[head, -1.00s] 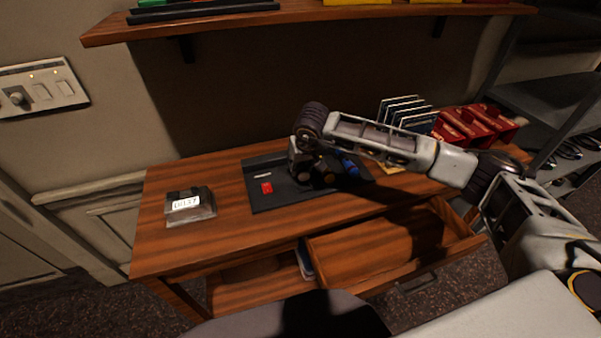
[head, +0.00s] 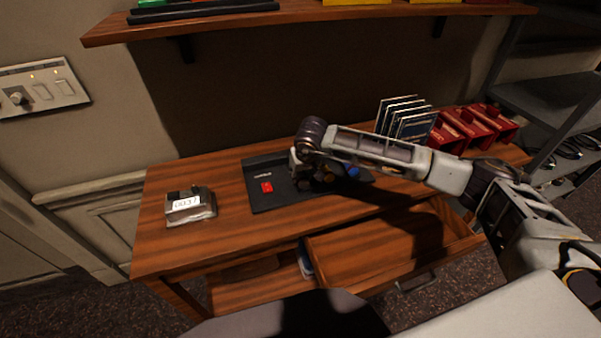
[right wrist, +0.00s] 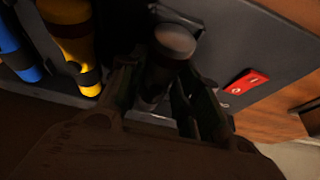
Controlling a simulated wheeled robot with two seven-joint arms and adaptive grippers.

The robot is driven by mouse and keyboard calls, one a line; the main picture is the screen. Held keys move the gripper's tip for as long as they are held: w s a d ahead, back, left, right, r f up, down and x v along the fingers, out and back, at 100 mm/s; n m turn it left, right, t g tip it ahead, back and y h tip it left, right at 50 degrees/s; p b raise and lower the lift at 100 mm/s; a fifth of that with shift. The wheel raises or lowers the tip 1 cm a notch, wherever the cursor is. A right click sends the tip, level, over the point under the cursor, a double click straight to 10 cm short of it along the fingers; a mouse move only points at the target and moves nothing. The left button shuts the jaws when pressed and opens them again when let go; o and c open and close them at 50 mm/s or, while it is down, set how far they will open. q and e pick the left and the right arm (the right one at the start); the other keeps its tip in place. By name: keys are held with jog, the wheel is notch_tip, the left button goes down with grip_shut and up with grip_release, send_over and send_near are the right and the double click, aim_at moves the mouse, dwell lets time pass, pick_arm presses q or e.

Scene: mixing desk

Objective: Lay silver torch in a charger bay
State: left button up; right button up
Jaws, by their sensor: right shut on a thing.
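The silver torch (right wrist: 172,45) shows in the right wrist view as a dim grey cylinder with a rounded end. My right gripper (right wrist: 158,88) is shut on it, one finger on each side. The black charger (head: 262,199) lies on the desk and also fills the top of the right wrist view (right wrist: 240,45). The gripper (head: 312,182) is low over the charger's middle. A yellow torch (right wrist: 76,50) and a blue torch (right wrist: 14,45) lie in bays to the left. Whether the silver torch touches the bay floor is too dark to tell.
A red switch (head: 267,187) sits on the charger's left part. A grey box marked 0037 (head: 190,206) stands at the desk's left. Upright cards (head: 410,122) and a red rack (head: 470,128) are at the back right. A drawer (head: 390,250) stands open in front.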

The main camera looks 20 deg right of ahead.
jog(key=shift+f, duration=0.1)
jog(key=o, duration=1.1)
jog(key=shift+s+r, duration=0.15)
jog(key=shift+r, duration=0.45)
jog(key=v, duration=0.9)
jog(key=shift+r, duration=0.15)
jog(key=shift+v, duration=0.85)
